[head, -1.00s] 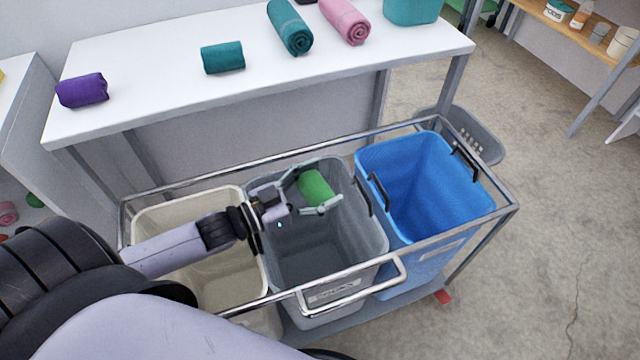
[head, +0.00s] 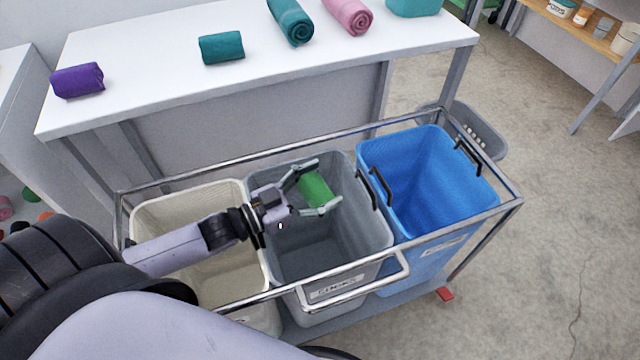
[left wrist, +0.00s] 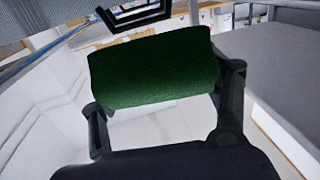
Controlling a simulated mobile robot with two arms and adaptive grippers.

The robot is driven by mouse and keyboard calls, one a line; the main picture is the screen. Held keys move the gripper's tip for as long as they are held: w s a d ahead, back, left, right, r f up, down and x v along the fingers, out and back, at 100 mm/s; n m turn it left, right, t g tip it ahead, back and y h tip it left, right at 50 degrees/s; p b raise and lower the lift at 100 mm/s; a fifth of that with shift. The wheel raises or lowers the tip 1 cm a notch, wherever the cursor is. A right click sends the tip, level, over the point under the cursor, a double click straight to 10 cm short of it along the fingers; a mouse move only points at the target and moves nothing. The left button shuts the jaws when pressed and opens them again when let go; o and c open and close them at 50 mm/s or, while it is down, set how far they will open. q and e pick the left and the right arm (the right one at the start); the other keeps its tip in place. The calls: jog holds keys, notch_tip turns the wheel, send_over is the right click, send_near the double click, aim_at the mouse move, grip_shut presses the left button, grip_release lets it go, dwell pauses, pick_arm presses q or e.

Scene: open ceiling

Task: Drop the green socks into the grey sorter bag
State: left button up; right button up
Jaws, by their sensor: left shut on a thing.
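The green socks (head: 314,189) are a rolled bundle held between the fingers of my left gripper (head: 318,188). In the head view, the gripper and socks are over the open grey sorter bag (head: 374,240), the middle of three bags. The socks (left wrist: 155,68) also fill the middle of the left wrist view, with a finger of the left gripper (left wrist: 165,105) at each side. How high they are above the bag's bottom is hard to tell. My right gripper is in neither view.
A cream bag (head: 150,222) stands left of the grey one and a blue bag (head: 425,180) right, all in a metal-framed cart (head: 505,205). Behind, a white table (head: 140,60) bears a purple roll (head: 77,80), a teal roll (head: 221,47) and towels. The floor at right is clear.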

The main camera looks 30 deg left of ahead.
pick_arm(q)
jog(key=o, duration=1.2)
jog(key=shift+c, duration=0.2)
notch_tip(320, 180, up, 10)
jog(key=shift+r, duration=0.1)
jog(key=shift+d, duration=0.1)
